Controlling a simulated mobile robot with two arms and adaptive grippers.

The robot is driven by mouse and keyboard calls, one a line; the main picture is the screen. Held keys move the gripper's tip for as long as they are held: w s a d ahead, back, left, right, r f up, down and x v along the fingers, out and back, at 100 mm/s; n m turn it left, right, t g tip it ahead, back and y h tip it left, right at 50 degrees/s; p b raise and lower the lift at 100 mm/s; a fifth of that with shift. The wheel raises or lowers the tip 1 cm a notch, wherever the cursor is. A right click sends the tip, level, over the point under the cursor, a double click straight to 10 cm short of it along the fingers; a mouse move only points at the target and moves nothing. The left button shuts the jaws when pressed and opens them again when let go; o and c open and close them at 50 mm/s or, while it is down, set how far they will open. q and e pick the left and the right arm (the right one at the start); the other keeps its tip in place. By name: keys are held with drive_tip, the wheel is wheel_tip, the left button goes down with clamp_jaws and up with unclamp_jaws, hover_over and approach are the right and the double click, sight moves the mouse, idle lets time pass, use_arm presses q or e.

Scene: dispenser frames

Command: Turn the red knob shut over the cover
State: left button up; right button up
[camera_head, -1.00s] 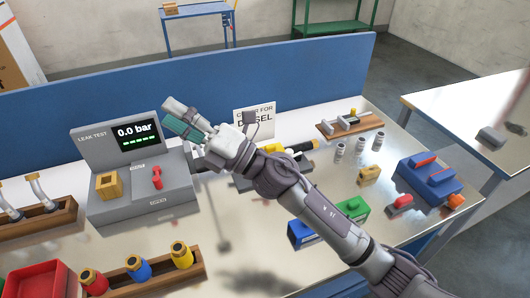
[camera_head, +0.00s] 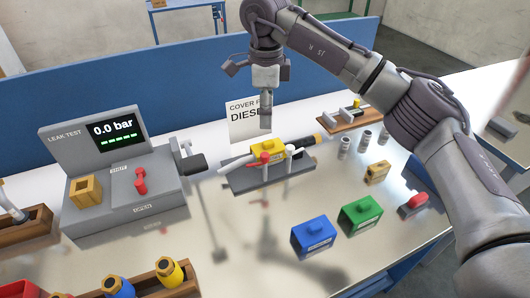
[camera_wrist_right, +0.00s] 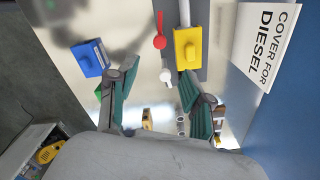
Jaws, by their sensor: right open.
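A fixture (camera_head: 262,182) on the bench carries a yellow cover (camera_head: 268,149) on a pipe. A red knob (camera_head: 265,158) and a white knob (camera_head: 290,150) stand beside the cover. In the right wrist view the red knob (camera_wrist_right: 160,41) has a red stem and lies just left of the yellow cover (camera_wrist_right: 188,50); the white knob (camera_wrist_right: 166,76) is nearer. My right gripper (camera_head: 265,122) points down above the fixture, apart from it. My left gripper is out of view.
The leak tester (camera_head: 120,160) reads 0.0 bar and has its own red lever (camera_head: 140,181). A card (camera_head: 245,118) about a diesel cover stands behind the fixture. Blue (camera_head: 314,236) and green (camera_head: 360,215) blocks lie in front. A blue partition (camera_head: 180,85) closes the back.

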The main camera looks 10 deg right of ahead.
sight(266, 154)
wheel_tip(266, 154, down, 13)
drive_tip(key=p, duration=0.2)
drive_tip(key=shift+r+p, duration=0.15)
drive_tip(key=shift+p, duration=0.2)
clamp_jaws()
